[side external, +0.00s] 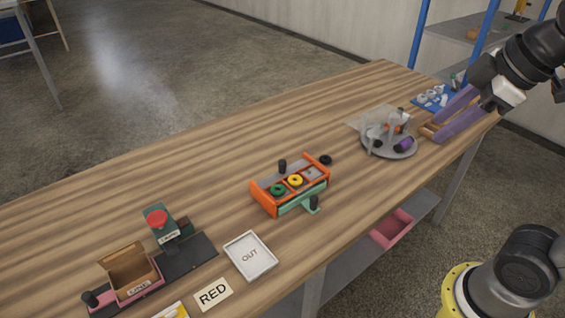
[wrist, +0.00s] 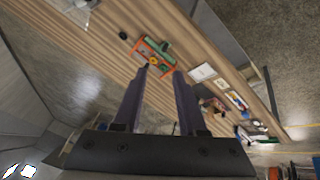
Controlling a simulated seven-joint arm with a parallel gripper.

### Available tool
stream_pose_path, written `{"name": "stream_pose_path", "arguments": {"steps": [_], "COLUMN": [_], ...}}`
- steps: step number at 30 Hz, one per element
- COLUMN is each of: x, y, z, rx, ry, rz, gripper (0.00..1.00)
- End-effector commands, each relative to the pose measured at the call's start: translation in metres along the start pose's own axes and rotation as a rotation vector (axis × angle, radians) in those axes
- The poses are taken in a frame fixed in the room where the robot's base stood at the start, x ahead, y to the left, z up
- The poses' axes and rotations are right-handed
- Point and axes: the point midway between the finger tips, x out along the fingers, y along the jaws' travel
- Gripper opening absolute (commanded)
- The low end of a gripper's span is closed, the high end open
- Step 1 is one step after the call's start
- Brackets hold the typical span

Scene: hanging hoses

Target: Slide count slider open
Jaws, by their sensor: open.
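An orange frame (side external: 291,185) with a green ring, a yellow ring and a teal sliding part (side external: 303,198) sits mid-table. A black knob (side external: 282,167) stands at its back and another (side external: 314,202) at its front. I cannot tell for certain which part is the count slider. My gripper (side external: 432,128) has two long purple fingers, open and empty, at the right end of the table, well apart from the frame. In the wrist view, the fingers (wrist: 160,72) are spread, with the orange frame (wrist: 153,56) in the distance beyond their tips.
A round grey tray (side external: 390,146) with small parts stands near my gripper, a blue mat (side external: 432,103) behind it. A white OUT tray (side external: 250,256), a RED card (side external: 213,295), a red-button box (side external: 160,225) and a dark rail (side external: 196,257) with a brown box lie left. Bare wood separates these groups.

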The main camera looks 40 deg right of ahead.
Motion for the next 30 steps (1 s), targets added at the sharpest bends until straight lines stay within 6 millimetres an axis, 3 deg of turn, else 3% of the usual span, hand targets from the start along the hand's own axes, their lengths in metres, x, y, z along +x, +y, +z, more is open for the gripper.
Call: {"name": "stream_pose_path", "arguments": {"steps": [7, 14, 20, 24, 30], "x": [0.001, 0.040, 0.101, 0.155, 0.239], "y": [0.051, 0.089, 0.111, 0.117, 0.112], "z": [-0.081, -0.152, -0.200, -0.225, -0.240], "rx": [-0.351, -0.624, -0.803, -0.888, -0.922], "ry": [-0.044, -0.084, -0.115, -0.138, -0.181], "rz": [-0.055, -0.133, -0.215, -0.277, -0.361], "gripper": [0.41, 0.41, 0.41, 0.41, 0.41]}}
